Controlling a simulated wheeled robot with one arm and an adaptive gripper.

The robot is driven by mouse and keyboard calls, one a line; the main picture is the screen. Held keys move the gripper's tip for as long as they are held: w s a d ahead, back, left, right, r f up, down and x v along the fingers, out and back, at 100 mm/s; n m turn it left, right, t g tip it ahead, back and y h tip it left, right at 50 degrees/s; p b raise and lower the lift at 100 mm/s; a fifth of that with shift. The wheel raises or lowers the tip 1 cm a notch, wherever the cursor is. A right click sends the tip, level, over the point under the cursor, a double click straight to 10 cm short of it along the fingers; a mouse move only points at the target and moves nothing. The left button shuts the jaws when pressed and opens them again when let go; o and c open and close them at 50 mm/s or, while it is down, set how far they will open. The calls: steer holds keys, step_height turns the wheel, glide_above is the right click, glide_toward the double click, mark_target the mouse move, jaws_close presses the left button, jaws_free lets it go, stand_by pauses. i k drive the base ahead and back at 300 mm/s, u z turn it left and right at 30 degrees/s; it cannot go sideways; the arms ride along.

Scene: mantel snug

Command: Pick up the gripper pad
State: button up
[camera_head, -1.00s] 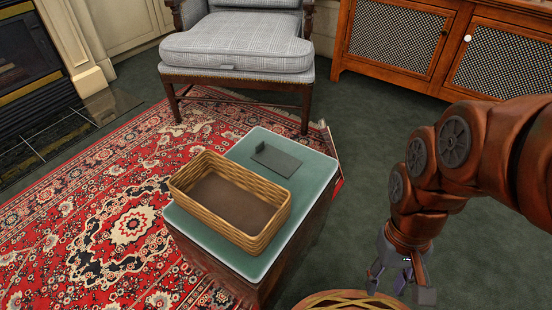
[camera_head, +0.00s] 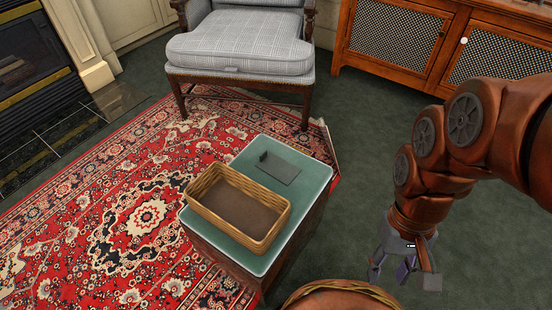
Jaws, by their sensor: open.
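The gripper pad (camera_head: 279,167) appears to be the small dark grey flat piece with a short raised part at its left end. It lies on the green top of a small table (camera_head: 318,177), behind a wicker basket (camera_head: 213,221). My gripper (camera_head: 393,281) is open and empty at the lower right, pointing down. It is well apart from the pad, to the right of and nearer than the table.
The rectangular basket looks empty and takes up the table's near part. A round wicker rim (camera_head: 340,290) shows at the bottom edge, close to my gripper. A grey armchair (camera_head: 240,45) stands behind the table. Dark green carpet (camera_head: 375,130) is clear on the right.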

mark_target(277, 168)
steer(key=z, duration=0.65)
steer(key=k, duration=1.05)
steer(key=u, duration=1.7)
steer(key=i, duration=0.5)
steer(key=z, duration=0.05)
